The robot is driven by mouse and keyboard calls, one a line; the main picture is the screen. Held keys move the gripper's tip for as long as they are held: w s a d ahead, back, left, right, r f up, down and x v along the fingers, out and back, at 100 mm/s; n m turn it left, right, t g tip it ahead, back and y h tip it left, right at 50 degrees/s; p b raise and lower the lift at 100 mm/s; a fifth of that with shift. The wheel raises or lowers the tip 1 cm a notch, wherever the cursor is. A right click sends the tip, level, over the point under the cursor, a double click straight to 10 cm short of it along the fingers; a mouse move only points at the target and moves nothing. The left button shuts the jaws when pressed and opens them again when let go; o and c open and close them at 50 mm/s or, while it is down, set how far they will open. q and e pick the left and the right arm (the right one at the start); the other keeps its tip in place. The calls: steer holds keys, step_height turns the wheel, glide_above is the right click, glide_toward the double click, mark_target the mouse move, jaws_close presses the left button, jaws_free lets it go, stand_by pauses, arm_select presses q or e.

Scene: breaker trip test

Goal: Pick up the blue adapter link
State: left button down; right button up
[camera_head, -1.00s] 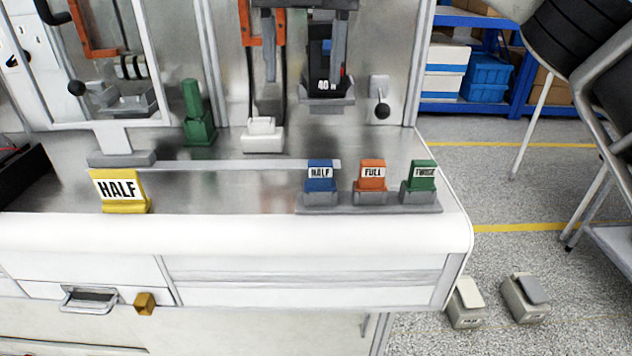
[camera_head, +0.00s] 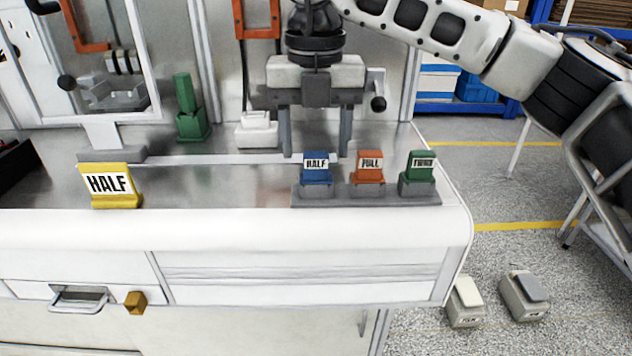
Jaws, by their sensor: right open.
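The blue adapter link (camera_head: 316,174), with a white HALF label, stands upright in the left socket of a grey rack (camera_head: 305,198) on the bench. My right gripper (camera_head: 315,150) points down with its two fingers spread apart. It is empty, and its fingers show above and behind the blue link in the picture. I cannot tell how far its fingertips are from the link. My left gripper is not in view.
In the same rack stand an orange link (camera_head: 368,174) labelled FULL and a green link (camera_head: 418,174). A yellow HALF sign (camera_head: 110,184) stands at the left. A green block (camera_head: 190,115) and a white block (camera_head: 257,135) stand farther back.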

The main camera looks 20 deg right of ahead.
mark_target(316, 174)
steer(key=shift+f, duration=1.3)
jaws_close()
steer(key=shift+r, duration=0.1)
